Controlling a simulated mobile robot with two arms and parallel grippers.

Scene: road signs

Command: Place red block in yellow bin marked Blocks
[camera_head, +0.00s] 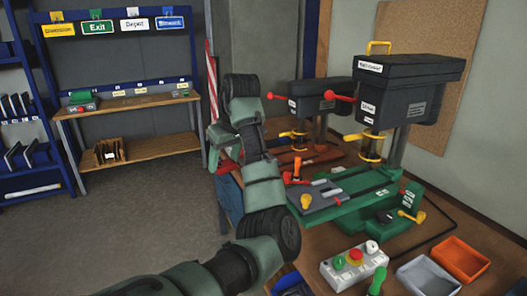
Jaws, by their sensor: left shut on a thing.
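My left arm rises from the bottom edge, bends at the top and comes down behind itself. My left gripper (216,160) is small and partly hidden by the arm, near the left end of the workbench. A small red patch (229,167) shows beside it and looks like the red block; its outline is unclear. The gripper is shut on it. I see no yellow bin marked Blocks. My right gripper is not in view.
Drill presses (405,90) stand on the wooden workbench (310,240), with a control box (350,265), a grey bin (428,275) and an orange bin (458,259) in front. A shelf unit (125,103) with hanging signs stands back left. The grey floor (130,215) is clear.

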